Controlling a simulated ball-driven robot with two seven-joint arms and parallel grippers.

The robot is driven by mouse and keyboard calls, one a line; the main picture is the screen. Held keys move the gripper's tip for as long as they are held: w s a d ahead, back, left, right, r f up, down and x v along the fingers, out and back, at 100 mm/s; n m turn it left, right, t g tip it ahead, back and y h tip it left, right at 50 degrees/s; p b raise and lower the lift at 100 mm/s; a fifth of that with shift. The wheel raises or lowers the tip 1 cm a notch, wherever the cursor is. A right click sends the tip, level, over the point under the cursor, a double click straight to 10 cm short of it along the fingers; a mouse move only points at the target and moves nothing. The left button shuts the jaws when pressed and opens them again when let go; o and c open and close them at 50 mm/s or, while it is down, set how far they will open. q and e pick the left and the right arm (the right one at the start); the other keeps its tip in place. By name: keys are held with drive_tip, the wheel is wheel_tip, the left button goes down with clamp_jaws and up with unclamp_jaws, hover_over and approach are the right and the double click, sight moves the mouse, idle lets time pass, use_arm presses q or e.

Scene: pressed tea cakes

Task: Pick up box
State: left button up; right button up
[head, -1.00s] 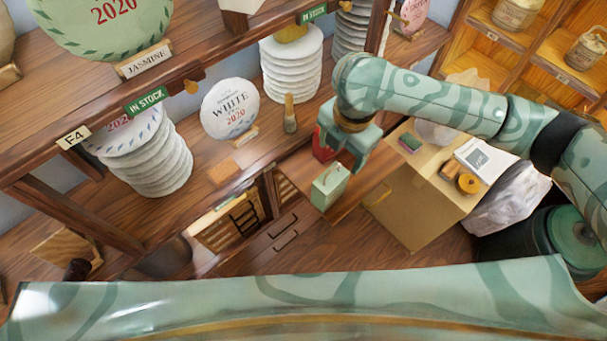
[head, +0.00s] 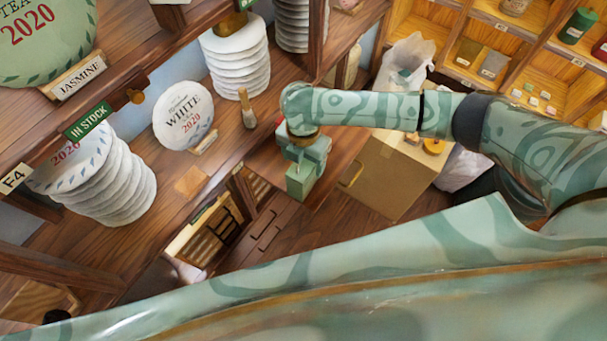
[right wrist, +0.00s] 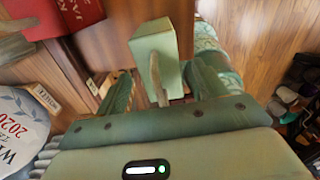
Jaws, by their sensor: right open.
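A small pale green box (head: 299,184) stands upright on the wooden shelf or counter edge, below my right gripper (head: 304,158) in the head view. In the right wrist view the green box (right wrist: 154,48) shows ahead of the palm, with a thin light strip or handle on its near face. My right gripper (right wrist: 158,76) is open, with one finger to the left of the box and one to the right. I cannot tell whether either finger touches it. The gripper hides the box's upper part in the head view. My left gripper is not in view.
A red package (right wrist: 72,14) stands to the left of the green box in the right wrist view. A cardboard carton (head: 390,182) is at the right. A white tea cake (head: 184,115) and stacks of wrapped cakes (head: 105,180) line the shelf at left.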

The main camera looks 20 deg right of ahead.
sight(303, 164)
wheel_tip(303, 164, down, 3)
drive_tip(key=shift+r, duration=0.1)
drive_tip(key=shift+f, duration=0.2)
drive_tip(key=c, duration=1.1)
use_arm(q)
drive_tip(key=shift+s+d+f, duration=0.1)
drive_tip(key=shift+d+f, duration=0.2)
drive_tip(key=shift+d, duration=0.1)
use_arm(e)
drive_tip(key=shift+r, duration=0.1)
